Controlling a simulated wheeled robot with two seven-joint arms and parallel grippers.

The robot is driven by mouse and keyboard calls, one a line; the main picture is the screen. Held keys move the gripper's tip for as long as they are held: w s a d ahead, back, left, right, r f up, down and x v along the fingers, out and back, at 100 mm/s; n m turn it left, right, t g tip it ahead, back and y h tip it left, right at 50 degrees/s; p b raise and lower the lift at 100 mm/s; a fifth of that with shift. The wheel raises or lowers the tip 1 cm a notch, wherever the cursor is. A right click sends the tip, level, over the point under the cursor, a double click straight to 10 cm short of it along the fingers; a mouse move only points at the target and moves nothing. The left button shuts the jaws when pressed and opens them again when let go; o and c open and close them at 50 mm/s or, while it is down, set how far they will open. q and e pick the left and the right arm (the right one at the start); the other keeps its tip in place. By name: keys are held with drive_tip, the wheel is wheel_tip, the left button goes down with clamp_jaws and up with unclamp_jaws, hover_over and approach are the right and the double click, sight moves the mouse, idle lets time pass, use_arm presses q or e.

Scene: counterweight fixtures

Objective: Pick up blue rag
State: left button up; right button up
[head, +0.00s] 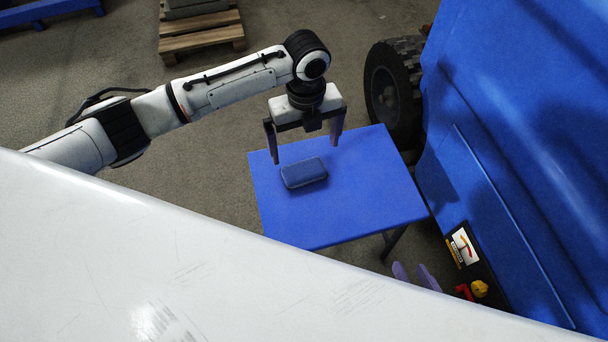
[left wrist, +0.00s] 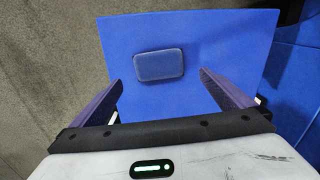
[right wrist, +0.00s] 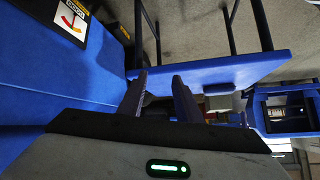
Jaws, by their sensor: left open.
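The blue rag (head: 304,173) is a folded, dark blue pad lying on a blue table (head: 380,190). In the left wrist view the rag (left wrist: 159,65) lies flat on the tabletop, beyond the fingertips and roughly midway between them. My left gripper (head: 306,150) is open, points down above the rag and does not visibly touch it. My right gripper (head: 412,272) shows only its fingertips at the lower right of the head view. In the right wrist view my right gripper (right wrist: 157,82) has its fingers apart with nothing between them, near the table's edge.
A large blue machine (head: 520,130) with a gauge panel (head: 466,246) stands right of the table. A black wheel (head: 394,90) is behind the table. A wooden pallet (head: 200,32) lies on the floor at the back. The tabletop around the rag is clear.

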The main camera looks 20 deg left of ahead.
sight(304, 171)
use_arm(q)
wheel_tip(304, 171, down, 4)
drive_tip(key=shift+b, duration=0.5)
drive_tip(key=f, duration=0.1)
drive_tip(key=f+b, duration=0.1)
drive_tip(key=f, duration=0.1)
drive_tip(key=f+b, duration=0.1)
drive_tip(key=f, duration=0.1)
drive_tip(key=shift+s+f, duration=0.15)
drive_tip(key=shift+s, duration=0.25)
drive_tip(key=c, duration=0.9)
